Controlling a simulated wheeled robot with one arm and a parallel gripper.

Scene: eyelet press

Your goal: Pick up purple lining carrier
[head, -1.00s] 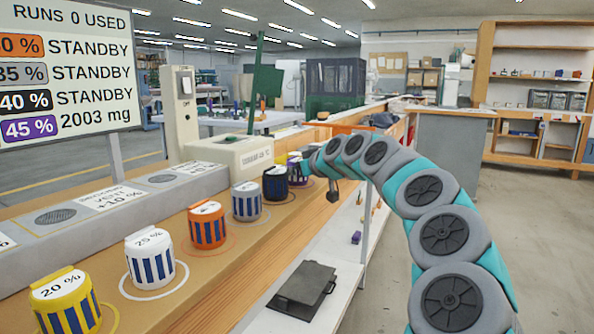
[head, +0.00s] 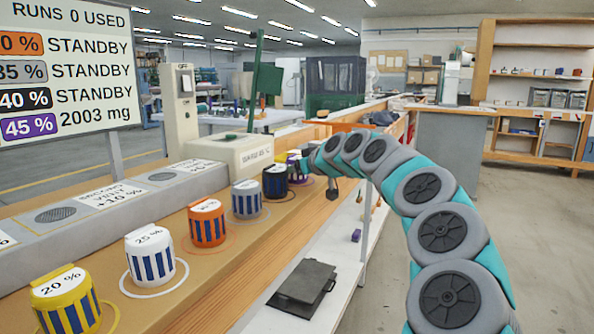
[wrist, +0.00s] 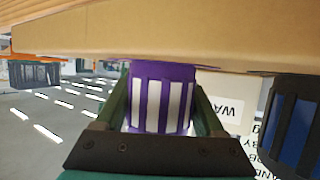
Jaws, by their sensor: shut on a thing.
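The purple lining carrier (wrist: 162,98) has white stripes and sits between the two green fingers of my gripper (wrist: 162,90) in the wrist view. My gripper is shut on it. In the wrist view, which appears upside down, its base end meets the edge of the wooden bench; I cannot tell whether it is clear of the bench top. In the head view the purple carrier (head: 293,160) is small, at the far end of the row, partly hidden by the dark carrier and my gripper (head: 305,163).
Grey-blue (head: 246,200), orange (head: 207,224), white (head: 150,257) and yellow (head: 66,302) carriers line the wooden bench (head: 225,275) nearer me. A cream press (head: 228,153) stands behind. A dark plate (head: 304,285) lies on the lower shelf.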

